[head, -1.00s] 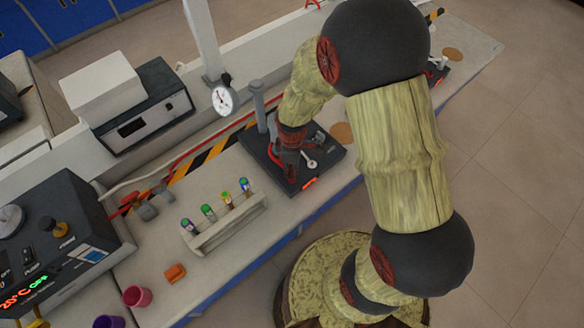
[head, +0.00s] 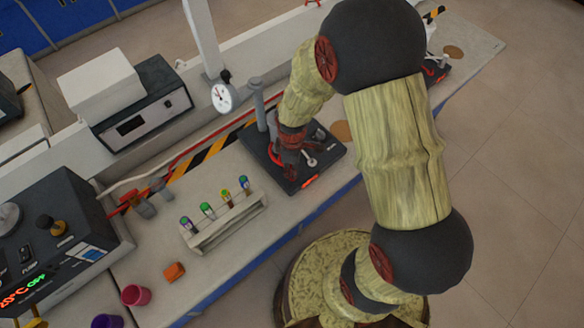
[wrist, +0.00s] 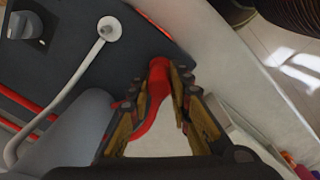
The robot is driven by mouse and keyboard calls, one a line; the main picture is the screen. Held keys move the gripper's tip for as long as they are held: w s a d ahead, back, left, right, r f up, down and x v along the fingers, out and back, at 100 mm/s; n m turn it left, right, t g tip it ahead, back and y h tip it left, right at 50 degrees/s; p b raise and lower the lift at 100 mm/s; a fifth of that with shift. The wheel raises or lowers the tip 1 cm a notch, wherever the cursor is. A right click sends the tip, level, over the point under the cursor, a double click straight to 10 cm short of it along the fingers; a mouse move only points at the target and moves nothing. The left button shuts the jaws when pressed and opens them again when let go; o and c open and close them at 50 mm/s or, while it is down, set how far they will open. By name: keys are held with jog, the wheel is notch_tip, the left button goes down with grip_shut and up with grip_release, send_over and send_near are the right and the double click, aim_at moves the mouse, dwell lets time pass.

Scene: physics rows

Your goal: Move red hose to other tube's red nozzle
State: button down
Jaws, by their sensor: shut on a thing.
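The red hose (wrist: 154,95) lies between the fingers of my gripper (wrist: 158,84) in the wrist view, and the gripper is shut on it. The hose's upper end bends toward a dark panel, and its lower part runs down to the left. In the head view my gripper (head: 290,168) is low over a black base plate (head: 325,157) with a grey upright tube (head: 259,104). A second dark station (head: 436,70) shows at the far right end of the bench, partly behind my arm. I cannot make out its red nozzle clearly.
A white rack (head: 228,224) with several coloured vials stands left of the base plate. An orange block (head: 174,272) and a pink cup (head: 135,295) sit further left. A dial gauge (head: 224,97) stands behind. The bench's front edge is close to the plate.

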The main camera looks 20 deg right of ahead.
jog(key=shift+f+b, duration=0.35)
jog(key=shift+f, duration=0.2)
dwell(0.7)
jog(key=c, duration=1.6)
grip_release()
jog(key=shift+o, duration=0.5)
jog(key=o, duration=0.3)
jog(key=shift+o, duration=0.2)
jog(key=shift+r, duration=0.1)
jog(key=shift+r+p, duration=2.7)
jog(key=shift+r, duration=0.75)
